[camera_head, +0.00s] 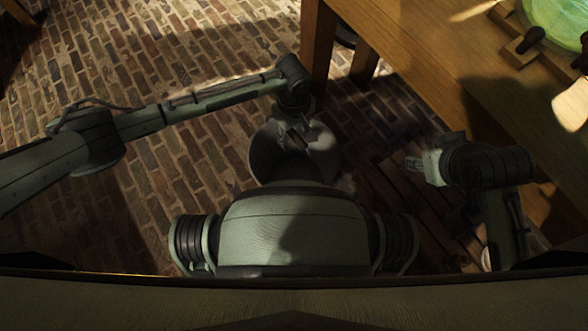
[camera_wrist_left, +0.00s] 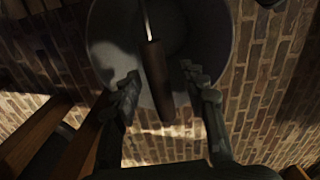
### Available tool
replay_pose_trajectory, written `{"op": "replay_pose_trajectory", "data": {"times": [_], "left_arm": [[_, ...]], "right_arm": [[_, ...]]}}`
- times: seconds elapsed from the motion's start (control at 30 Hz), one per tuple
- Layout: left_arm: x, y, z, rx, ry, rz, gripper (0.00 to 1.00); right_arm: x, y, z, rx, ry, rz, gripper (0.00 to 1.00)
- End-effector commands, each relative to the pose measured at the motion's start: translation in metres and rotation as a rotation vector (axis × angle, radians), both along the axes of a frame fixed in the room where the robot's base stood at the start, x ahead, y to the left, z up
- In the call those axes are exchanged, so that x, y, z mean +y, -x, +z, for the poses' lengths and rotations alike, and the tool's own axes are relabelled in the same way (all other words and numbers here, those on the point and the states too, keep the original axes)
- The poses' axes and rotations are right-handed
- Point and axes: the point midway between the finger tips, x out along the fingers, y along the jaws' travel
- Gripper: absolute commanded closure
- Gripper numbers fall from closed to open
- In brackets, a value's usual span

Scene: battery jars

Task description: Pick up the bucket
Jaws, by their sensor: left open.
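The grey metal bucket (camera_head: 262,152) stands on the brick floor in front of my body, beside the wooden table. My left gripper (camera_head: 304,138) reaches down over the bucket's opening. In the left wrist view, the bucket (camera_wrist_left: 112,42) lies just beyond the fingertips, and its handle grip (camera_wrist_left: 155,78), a dark cylinder, runs between them. The left gripper's fingers (camera_wrist_left: 159,76) are spread on either side of the grip with gaps visible. My right gripper (camera_head: 416,163) is over at the table side, away from the bucket; its finger opening is unclear.
The wooden table (camera_head: 430,50) fills the upper right, with its leg (camera_head: 318,45) close behind the bucket. A green bowl (camera_head: 556,20) and a wooden board with handles are on it. Brick floor (camera_head: 150,60) lies open to the left. Dark slats (camera_head: 415,215) lie under the table.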

Motion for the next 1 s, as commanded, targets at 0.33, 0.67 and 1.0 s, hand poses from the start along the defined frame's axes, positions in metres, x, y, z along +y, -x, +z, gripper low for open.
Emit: {"op": "replay_pose_trajectory", "data": {"times": [0.33, 0.67, 1.0], "left_arm": [[-0.0004, 0.0005, 0.0002, 0.001, 0.001, 0.0, 0.57], [-0.0002, 0.0006, -0.0032, 0.001, 0.001, 0.0, 0.57], [-0.0003, 0.0003, -0.0046, 0.0, 0.0, -0.001, 0.57]], "right_arm": [[0.0004, -0.0007, 0.0016, -0.001, -0.001, 0.001, 0.6], [0.0004, -0.0007, 0.0066, -0.001, -0.001, 0.001, 0.6], [0.0003, -0.0007, 0.0069, -0.001, -0.001, 0.001, 0.6]]}}
